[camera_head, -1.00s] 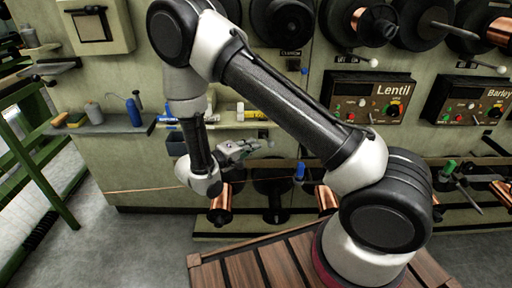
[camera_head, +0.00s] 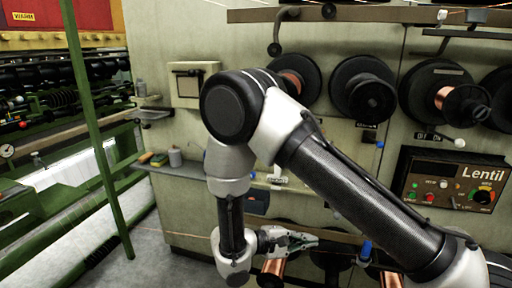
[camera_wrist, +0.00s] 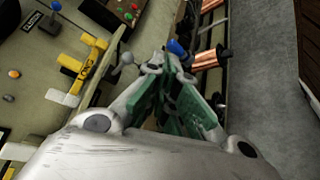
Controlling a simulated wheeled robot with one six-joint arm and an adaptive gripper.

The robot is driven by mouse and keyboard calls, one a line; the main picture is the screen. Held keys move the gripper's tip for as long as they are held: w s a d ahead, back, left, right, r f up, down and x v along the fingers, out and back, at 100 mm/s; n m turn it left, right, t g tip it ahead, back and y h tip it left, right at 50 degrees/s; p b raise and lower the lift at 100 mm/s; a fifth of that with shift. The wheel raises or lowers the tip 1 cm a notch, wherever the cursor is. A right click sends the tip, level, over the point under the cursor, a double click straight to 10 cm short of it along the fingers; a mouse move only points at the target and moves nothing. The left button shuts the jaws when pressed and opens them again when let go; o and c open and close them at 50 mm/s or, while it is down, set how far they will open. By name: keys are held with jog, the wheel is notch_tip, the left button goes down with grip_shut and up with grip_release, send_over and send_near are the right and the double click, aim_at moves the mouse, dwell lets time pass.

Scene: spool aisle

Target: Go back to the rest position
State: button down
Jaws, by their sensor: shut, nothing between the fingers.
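My gripper (camera_head: 300,243) is in the lower middle of the head view, in front of the machine's cream panel and a little above the lower copper spools. Its fingers are together and hold nothing. In the wrist view my gripper (camera_wrist: 172,65) has its green-padded fingers closed, pointing toward the machine front. A blue-knobbed lever (camera_wrist: 178,47) and copper spools (camera_wrist: 208,60) show just beyond the tips. In the head view my arm is bent, with the elbow raised and the forearm hanging down.
The machine wall carries dark spools (camera_head: 363,87), a Lentil control box (camera_head: 455,185) and a small shelf (camera_head: 180,168). A copper spool (camera_head: 272,268) sits below the gripper. Green frame rails (camera_head: 95,130) stand at left, with grey floor (camera_head: 150,240) between them and the machine.

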jog(key=s+d+r+m+y, duration=0.3)
jog(key=s+d+r+y, duration=0.2)
jog(key=r, duration=0.4)
jog(key=s+d+r+m+y, duration=0.2)
jog(key=s+d+r+y, duration=0.2)
jog(key=s+d+r, duration=0.2)
jog(key=s+d+r+m+y, duration=0.3)
jog(key=s+d+r+y, duration=0.2)
jog(key=r, duration=0.8)
jog(key=d, duration=0.3)
jog(key=shift+s+d+r+m+y, duration=0.2)
jog(key=shift+d+r+m+y, duration=0.1)
jog(key=shift+d, duration=0.1)
